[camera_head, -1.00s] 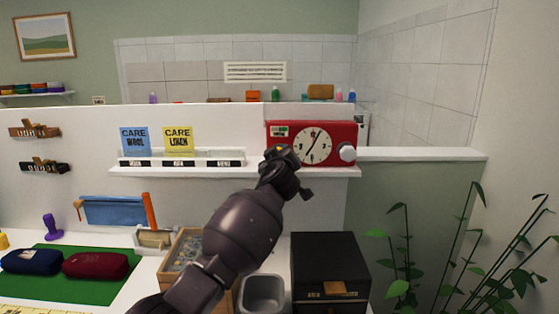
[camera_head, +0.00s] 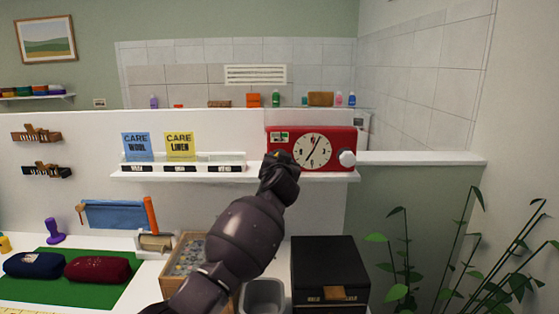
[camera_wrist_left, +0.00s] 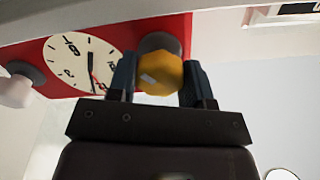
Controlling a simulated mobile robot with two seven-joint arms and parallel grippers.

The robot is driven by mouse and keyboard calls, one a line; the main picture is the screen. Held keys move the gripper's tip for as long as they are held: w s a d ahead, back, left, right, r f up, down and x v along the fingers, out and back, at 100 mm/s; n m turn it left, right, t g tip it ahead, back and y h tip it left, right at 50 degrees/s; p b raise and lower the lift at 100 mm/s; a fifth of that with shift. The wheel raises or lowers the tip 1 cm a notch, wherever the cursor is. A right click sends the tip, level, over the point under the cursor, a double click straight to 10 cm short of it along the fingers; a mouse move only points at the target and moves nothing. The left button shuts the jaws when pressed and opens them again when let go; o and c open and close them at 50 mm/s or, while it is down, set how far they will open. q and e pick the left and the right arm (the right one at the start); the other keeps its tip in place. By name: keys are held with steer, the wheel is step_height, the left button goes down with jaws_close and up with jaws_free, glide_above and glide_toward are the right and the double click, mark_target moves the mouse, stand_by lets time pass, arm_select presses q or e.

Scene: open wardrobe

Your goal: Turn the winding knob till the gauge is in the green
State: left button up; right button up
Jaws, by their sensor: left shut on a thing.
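The red clock unit (camera_head: 340,137) stands on the white ledge, with a round white dial (camera_head: 312,151) and a pale knob (camera_head: 347,158) on its right. A small gauge window (camera_head: 279,137) with some green is at its upper left; its pointer is too small to read. My left gripper (camera_head: 278,158) is at the unit's lower left, hiding that corner. In the left wrist view, its fingers are shut on the yellow winding knob (camera_wrist_left: 161,75), one on each side. The dial (camera_wrist_left: 75,65) shows beside it, upside down. My right gripper is not in view.
Blue (camera_head: 137,146) and yellow (camera_head: 180,146) care cards stand on the ledge (camera_head: 130,175) to the left. Below are a black drawer box (camera_head: 325,262), a grey bin (camera_head: 262,296) and a wooden tray (camera_head: 168,278). Plants (camera_head: 405,245) stand at the right.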

arm_select(q)
steer(key=m+p, duration=0.1)
steer(key=m, duration=0.1)
steer(key=shift+r+m, duration=0.1)
steer(key=shift+m, duration=0.3)
steer(key=m+p, duration=0.1)
steer(key=m, duration=0.1)
steer(key=shift+m, duration=0.4)
steer(key=m+p, duration=0.1)
steer(key=m, duration=0.2)
steer(key=shift+a+m+p, duration=0.1)
steer(key=shift+m+p, duration=0.2)
steer(key=shift+p, duration=0.05)
steer(key=shift+m+p, duration=0.45)
steer(key=shift+m, duration=0.45)
steer(key=m+p, duration=0.2)
steer(key=m, duration=0.2)
steer(key=shift+m+p, duration=0.4)
steer(key=shift+m, duration=0.7)
steer(key=m, duration=0.3)
steer(key=shift+m, duration=0.3)
steer(key=m, duration=0.3)
steer(key=shift+m+p, duration=0.3)
steer(key=shift+m, duration=1.6)
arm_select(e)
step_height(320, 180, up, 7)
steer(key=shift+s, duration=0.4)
